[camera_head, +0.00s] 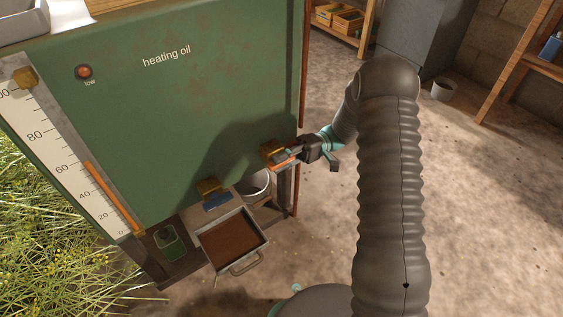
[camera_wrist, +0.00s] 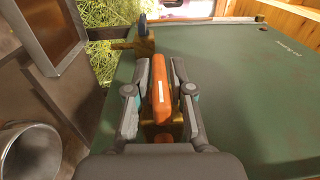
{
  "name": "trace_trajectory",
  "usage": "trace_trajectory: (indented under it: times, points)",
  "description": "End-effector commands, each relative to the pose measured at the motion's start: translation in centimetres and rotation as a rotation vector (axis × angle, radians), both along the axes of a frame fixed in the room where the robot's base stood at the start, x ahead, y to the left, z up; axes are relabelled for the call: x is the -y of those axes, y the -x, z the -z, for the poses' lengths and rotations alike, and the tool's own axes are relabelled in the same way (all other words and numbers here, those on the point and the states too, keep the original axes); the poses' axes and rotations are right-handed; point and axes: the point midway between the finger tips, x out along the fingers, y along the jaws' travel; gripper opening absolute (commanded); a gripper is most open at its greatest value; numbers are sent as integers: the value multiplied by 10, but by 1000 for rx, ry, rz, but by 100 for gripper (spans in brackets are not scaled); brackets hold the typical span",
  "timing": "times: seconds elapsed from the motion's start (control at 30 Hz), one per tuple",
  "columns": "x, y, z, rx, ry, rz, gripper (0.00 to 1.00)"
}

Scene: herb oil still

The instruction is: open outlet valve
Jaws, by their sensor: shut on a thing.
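The green tank (camera_head: 185,100) is labelled "heating oil". At its lower right corner is a brass valve (camera_head: 272,147) with an orange lever (camera_head: 284,163). My gripper (camera_head: 300,152) reaches it from the right and is shut on this lever. In the wrist view the orange lever (camera_wrist: 162,98) lies lengthwise between the two fingers of my gripper (camera_wrist: 162,72), with brass behind it. A second brass valve (camera_head: 208,186) with a blue handle (camera_head: 217,201) sits further left; its brass body (camera_wrist: 145,46) also shows in the wrist view. Neither valve is marked as outlet.
A metal bucket (camera_head: 256,187) stands under the orange-levered valve. Left of it is a tray with brown contents (camera_head: 231,241) and a handle. A level gauge (camera_head: 70,150) runs down the tank's left side, near a "low" lamp (camera_head: 84,72).

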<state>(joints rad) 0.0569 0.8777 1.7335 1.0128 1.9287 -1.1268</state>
Motion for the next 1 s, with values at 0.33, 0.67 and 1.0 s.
trace_trajectory:
  times: [0.33, 0.67, 1.0]
  points:
    - [-1, 0, 0, 0, -1, 0, 0]
    - [-1, 0, 0, -1, -1, 0, 39]
    - [0, 0, -34, 4, -3, 0, 39]
